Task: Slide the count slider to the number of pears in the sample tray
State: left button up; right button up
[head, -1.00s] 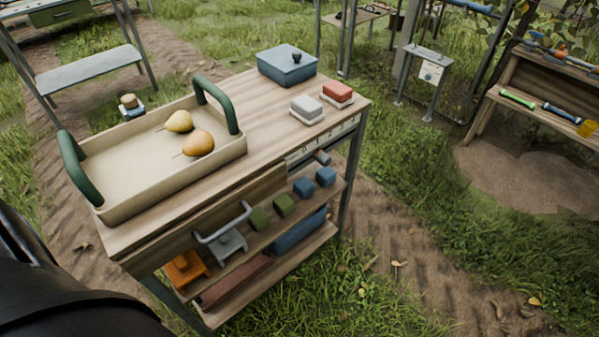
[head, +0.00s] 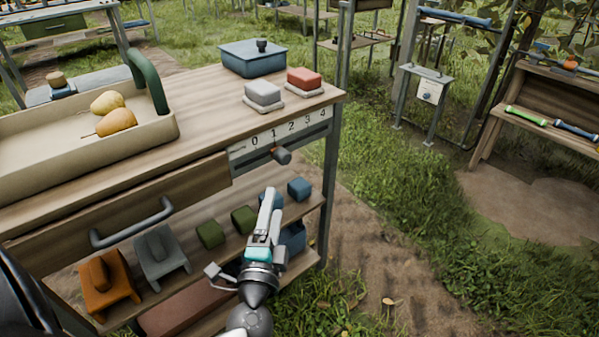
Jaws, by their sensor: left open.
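The cream sample tray (head: 150,140) with green handles stands on the wooden bench, its left part out of frame. Two yellow-orange pears lie in it, one behind (head: 107,102) and one in front (head: 116,122). The count slider's scale (head: 262,143), marked 0 to 4, is on the bench's front at the right. Its dark knob (head: 283,155) sticks out below the numbers, around 1; its exact setting is hard to tell. My left gripper (head: 269,200) is open and empty, below and in front of the knob, apart from it. My right gripper is not in view.
A drawer handle (head: 132,224) juts from the bench front, left of the slider. Shelves below hold green and blue blocks and an orange object (head: 108,283). A blue lidded box (head: 253,58) and grey and red blocks stand on top.

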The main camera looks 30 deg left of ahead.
aim_at(282, 163)
pick_arm(q)
jog(key=x, duration=1)
jog(key=r+x, duration=0.1)
jog(key=x, duration=0.4)
jog(key=shift+w, duration=0.1)
grip_shut()
dwell(0.3)
dwell(0.9)
